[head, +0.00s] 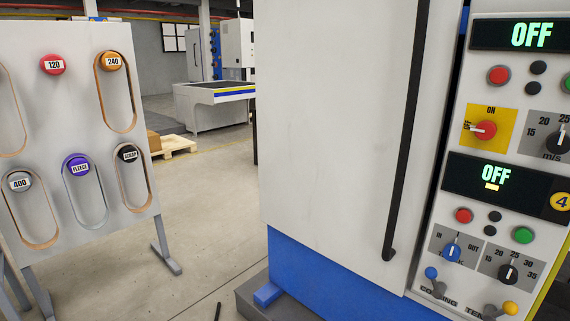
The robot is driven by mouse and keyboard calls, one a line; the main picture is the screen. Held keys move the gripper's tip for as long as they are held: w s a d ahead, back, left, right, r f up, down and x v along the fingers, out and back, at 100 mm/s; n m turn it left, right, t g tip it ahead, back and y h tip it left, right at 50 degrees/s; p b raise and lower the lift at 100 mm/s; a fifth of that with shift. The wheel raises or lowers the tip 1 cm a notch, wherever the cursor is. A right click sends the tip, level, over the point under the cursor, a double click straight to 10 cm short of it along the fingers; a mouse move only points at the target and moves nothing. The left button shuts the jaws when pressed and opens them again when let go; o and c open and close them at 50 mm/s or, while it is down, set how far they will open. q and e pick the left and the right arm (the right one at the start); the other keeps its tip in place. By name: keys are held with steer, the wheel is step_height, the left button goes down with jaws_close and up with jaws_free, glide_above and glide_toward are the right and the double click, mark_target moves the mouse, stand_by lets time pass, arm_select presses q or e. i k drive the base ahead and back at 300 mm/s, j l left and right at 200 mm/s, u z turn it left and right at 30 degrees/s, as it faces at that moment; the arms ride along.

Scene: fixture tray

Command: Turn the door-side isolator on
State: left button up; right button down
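A red rotary isolator (485,130) sits on a yellow plate (505,118) on the control panel, just right of the machine's door. The plate has ON printed at the top and small lettering at the left that looks like OFF. The knob's pale handle points left, toward that lettering. The upper display (530,36) above it reads OFF in green. The lower display (497,174) also reads OFF. No other red-on-yellow isolator shows. Neither of my grippers is in view.
The white door (330,110) has a long black handle (408,130). Buttons, dials and toggles crowd the panel, including a red button (498,75) above the isolator. A rack (75,130) with labelled belts stands at left. Floor (210,215) between is mostly clear.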

mark_target(486, 129)
steer(key=z, duration=1.45)
